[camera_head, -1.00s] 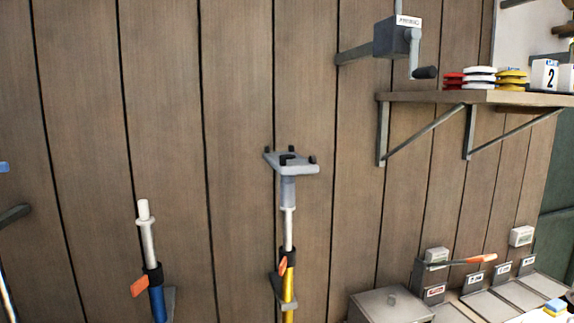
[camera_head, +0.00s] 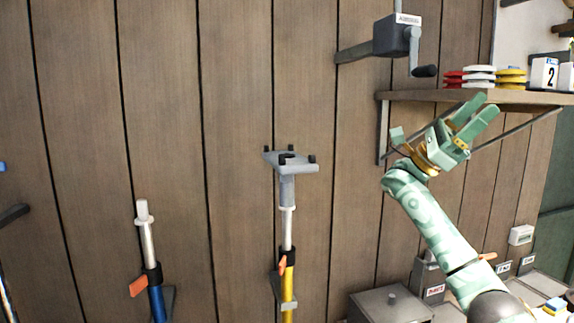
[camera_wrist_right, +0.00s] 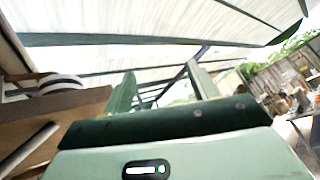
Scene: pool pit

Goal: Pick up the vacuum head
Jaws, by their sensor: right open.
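The vacuum head (camera_head: 296,165) is a flat grey plate with small black wheels, on top of a yellow and silver pole (camera_head: 288,284) against the wooden wall. My right gripper (camera_head: 486,107) is raised to the right of the vacuum head and a little higher in the picture, well apart from it. Its fingers point up and to the right, in front of the shelf bracket. They are open, with nothing seen between them, and also show in the right wrist view (camera_wrist_right: 163,86). The vacuum head is not seen in that view. My left gripper is not in view.
A wooden shelf (camera_head: 405,96) with stacked discs (camera_head: 480,77) is close behind my right gripper. A crank box (camera_head: 396,36) is on the wall above. A blue pole (camera_head: 157,301) stands left of the yellow one. A grey box (camera_head: 375,306) is at lower right.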

